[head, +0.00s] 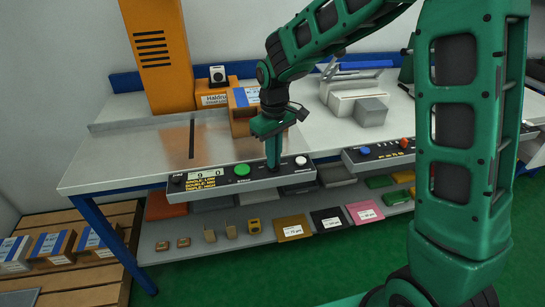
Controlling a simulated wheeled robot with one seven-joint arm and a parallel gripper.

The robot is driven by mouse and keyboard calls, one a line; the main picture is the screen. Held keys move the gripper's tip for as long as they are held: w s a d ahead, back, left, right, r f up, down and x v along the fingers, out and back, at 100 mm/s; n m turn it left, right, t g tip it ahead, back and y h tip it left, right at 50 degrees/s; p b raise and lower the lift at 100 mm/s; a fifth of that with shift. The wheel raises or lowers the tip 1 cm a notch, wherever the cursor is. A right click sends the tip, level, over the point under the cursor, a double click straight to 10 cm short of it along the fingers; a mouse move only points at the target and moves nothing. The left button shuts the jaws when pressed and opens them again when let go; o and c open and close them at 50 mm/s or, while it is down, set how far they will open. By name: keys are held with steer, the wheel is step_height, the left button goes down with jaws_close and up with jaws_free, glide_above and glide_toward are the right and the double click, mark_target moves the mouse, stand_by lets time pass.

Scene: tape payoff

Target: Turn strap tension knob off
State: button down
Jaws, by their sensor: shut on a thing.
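My gripper (273,160) points down onto the left control panel (220,192), a long grey strip with a black face along the table's front edge. Its fingers are shut between the green button (242,170) and the white button (301,161). The strap tension knob appears to be between the fingertips; the fingers hide it, so its setting cannot be seen.
A second panel with a blue knob (365,151) and a red knob (405,143) is to the right. Orange-brown boxes (213,96) and a grey-white machine (350,98) stand on the table (120,165). A lower shelf (190,257) holds several coloured packs.

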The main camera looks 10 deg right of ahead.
steer(key=n, duration=0.3)
steer(key=shift+w+r+n, duration=0.15)
steer(key=shift+w+n, duration=0.1)
steer(key=shift+n, duration=1.85)
steer(key=c, duration=1.9)
jaws_free()
steer(key=shift+o, duration=0.2)
steer(key=shift+s, duration=0.1)
step_height(320, 180, up, 11)
steer(key=shift+f, duration=0.2)
